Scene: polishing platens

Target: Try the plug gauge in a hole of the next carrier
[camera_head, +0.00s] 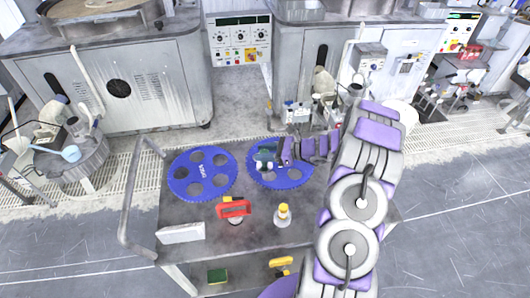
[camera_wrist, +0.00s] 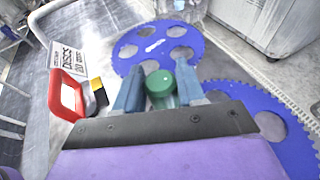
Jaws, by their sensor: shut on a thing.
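Two blue toothed carriers with round holes lie side by side on the trolley top. The left carrier (camera_head: 209,166) bears a white marking and lies beyond my fingers in the wrist view (camera_wrist: 160,50). My gripper (camera_head: 266,160) is over the right carrier (camera_head: 290,183), partly covering it; this carrier also shows at the right of the wrist view (camera_wrist: 297,142). In the wrist view my gripper (camera_wrist: 160,90) is shut on the plug gauge (camera_wrist: 160,81), whose round green end shows between the fingers. Its lower end is hidden, so I cannot tell whether it is in a hole.
A red-handled item (camera_head: 234,209), a yellow-topped bottle (camera_head: 283,213) and a white sign (camera_head: 181,233) stand along the trolley's front. A rail (camera_head: 126,205) rises at its left end. Grey machines (camera_head: 120,85) stand behind. The floor right of the trolley is clear.

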